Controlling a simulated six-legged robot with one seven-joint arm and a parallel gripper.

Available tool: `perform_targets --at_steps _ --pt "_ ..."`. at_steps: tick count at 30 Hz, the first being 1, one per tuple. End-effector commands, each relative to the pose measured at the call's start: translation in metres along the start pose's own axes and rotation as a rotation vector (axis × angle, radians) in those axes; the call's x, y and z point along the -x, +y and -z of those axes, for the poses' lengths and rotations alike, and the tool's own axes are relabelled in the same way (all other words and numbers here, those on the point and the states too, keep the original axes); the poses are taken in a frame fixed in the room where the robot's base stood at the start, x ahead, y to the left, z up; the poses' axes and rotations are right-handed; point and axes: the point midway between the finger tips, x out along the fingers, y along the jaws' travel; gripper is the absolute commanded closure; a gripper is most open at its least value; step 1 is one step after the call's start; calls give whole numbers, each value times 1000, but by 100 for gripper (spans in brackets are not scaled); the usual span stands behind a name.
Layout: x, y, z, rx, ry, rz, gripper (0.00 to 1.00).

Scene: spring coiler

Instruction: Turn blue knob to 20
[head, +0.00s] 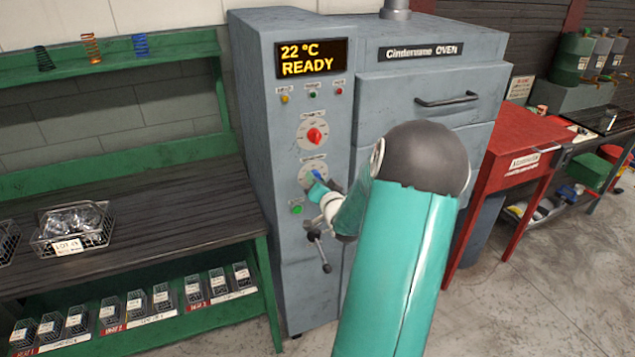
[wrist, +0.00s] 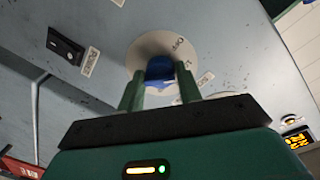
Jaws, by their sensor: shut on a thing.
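The blue knob (head: 317,175) sits at the centre of the lower dial on the grey oven's control column. It also shows in the wrist view (wrist: 160,68) on its pale round dial plate (wrist: 143,48). My gripper (head: 318,180) is at the knob, and in the wrist view its two green fingers (wrist: 159,80) stand on either side of the knob, shut on it. Only a few marks on the dial's rim can be seen, and the knob's pointer is hidden, so its setting cannot be read.
A red knob (head: 314,135) is on the dial above, and a green button (head: 297,209) is below. The display (head: 311,58) reads 22 °C READY. The oven door (head: 430,90) is to the right. A green bench (head: 130,240) with a wire basket (head: 72,228) stands left.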

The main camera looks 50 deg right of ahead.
Motion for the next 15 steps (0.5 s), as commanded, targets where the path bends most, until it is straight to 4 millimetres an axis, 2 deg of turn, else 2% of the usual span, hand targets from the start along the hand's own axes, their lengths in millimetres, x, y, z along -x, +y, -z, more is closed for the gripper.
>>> perform_targets --at_steps 15 --pt "0 -2 0 -487 -35 9 88"
